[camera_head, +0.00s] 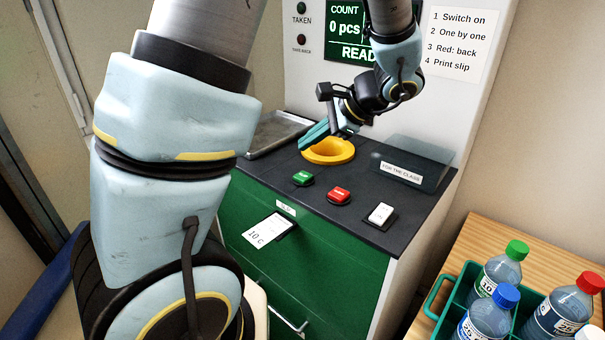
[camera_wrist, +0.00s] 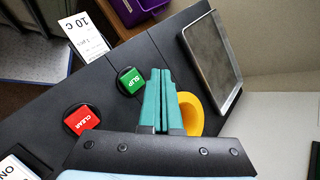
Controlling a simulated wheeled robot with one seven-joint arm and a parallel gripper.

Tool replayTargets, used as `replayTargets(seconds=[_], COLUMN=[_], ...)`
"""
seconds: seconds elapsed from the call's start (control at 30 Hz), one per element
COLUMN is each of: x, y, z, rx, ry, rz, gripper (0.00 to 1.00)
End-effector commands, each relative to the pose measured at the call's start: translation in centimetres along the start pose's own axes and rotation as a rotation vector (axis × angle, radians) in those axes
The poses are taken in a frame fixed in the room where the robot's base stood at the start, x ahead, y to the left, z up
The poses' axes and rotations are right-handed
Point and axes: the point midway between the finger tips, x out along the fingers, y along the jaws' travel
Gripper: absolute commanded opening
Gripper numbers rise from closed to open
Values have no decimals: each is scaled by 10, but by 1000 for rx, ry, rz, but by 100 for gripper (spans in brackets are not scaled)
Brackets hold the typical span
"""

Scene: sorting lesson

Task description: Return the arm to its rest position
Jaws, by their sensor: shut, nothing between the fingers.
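My arm reaches over the dark top of a green cabinet from the upper right in the head view. My gripper (camera_head: 315,136) has teal fingers and is shut and empty, just above and left of the yellow ring-shaped opening (camera_head: 328,151). In the wrist view my gripper (camera_wrist: 159,75) shows its two fingers pressed together, with nothing between them. The yellow opening (camera_wrist: 191,113) is partly hidden behind the fingers there.
A green SLIP button (camera_head: 303,178), a red CLEAR button (camera_head: 339,195) and a white switch (camera_head: 381,214) sit near the cabinet's front edge. A metal tray (camera_head: 279,133) lies behind left. A paper slip (camera_head: 268,230) hangs in front. A green crate (camera_head: 455,300) holds capped bottles.

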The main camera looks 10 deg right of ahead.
Motion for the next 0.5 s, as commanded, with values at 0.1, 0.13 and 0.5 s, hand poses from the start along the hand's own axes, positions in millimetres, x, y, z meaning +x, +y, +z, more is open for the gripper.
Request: replayTargets(seconds=[0.1, 0.13, 0.5], x=[7, 11, 68], y=[4, 7, 74], z=[7, 10, 76], rx=[-28, -45, -658], ry=[4, 6, 142], rz=[38, 61, 579], gripper=[0, 0, 0])
